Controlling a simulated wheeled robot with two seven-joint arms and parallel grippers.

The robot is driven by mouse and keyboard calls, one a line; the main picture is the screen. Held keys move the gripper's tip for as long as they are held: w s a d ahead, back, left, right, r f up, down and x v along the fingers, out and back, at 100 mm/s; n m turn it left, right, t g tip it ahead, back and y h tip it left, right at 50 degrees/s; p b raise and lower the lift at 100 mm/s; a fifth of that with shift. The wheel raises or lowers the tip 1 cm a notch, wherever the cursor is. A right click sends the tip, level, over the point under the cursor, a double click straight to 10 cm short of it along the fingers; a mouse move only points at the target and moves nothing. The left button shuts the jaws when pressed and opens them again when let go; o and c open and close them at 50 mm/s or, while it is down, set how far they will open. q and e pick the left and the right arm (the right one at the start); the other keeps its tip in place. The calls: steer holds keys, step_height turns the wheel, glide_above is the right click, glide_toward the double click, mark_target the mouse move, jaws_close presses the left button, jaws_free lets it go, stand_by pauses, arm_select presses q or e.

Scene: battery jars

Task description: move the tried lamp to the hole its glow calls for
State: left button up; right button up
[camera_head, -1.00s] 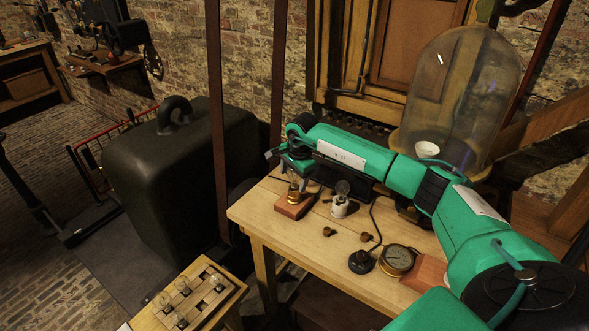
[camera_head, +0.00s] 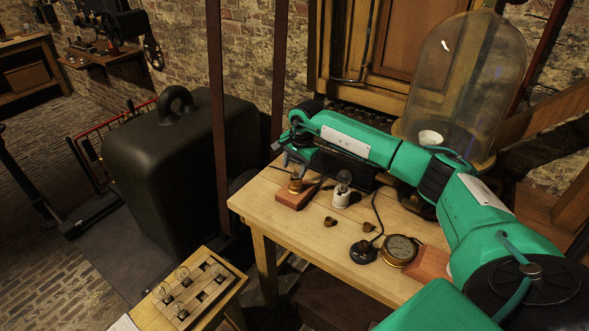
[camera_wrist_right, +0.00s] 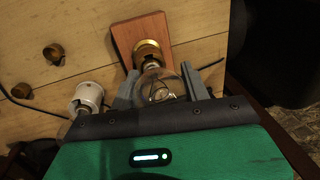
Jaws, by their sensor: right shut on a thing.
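My right gripper (camera_head: 293,160) is above the left end of the worktable. In the right wrist view its two grey fingers (camera_wrist_right: 170,92) are shut on a clear glass lamp (camera_wrist_right: 160,86). The lamp also shows in the head view (camera_head: 297,171). Its base is right by a brass socket (camera_wrist_right: 147,50) on a reddish wooden block (camera_head: 290,201); I cannot tell whether it is still seated there. I see no clear glow in its glass. A wooden rack (camera_head: 232,280) at the lower left holds several clear lamps and has dark square holes. My left gripper is out of view.
A white holder with a bulb (camera_head: 341,197) stands just right of the block. Two small brown knobs, a black corded piece (camera_head: 363,252) and a round gauge (camera_head: 401,248) lie nearer the front. A glass bell jar (camera_head: 463,85) stands behind my right arm.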

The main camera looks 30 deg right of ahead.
steer(key=n+b, duration=0.2)
steer(key=n, duration=0.1)
steer(key=shift+y, duration=0.3)
steer(key=shift+s+d+f+n, duration=0.1)
steer(key=shift+d+n, duration=0.05)
steer(key=shift+n, duration=0.35)
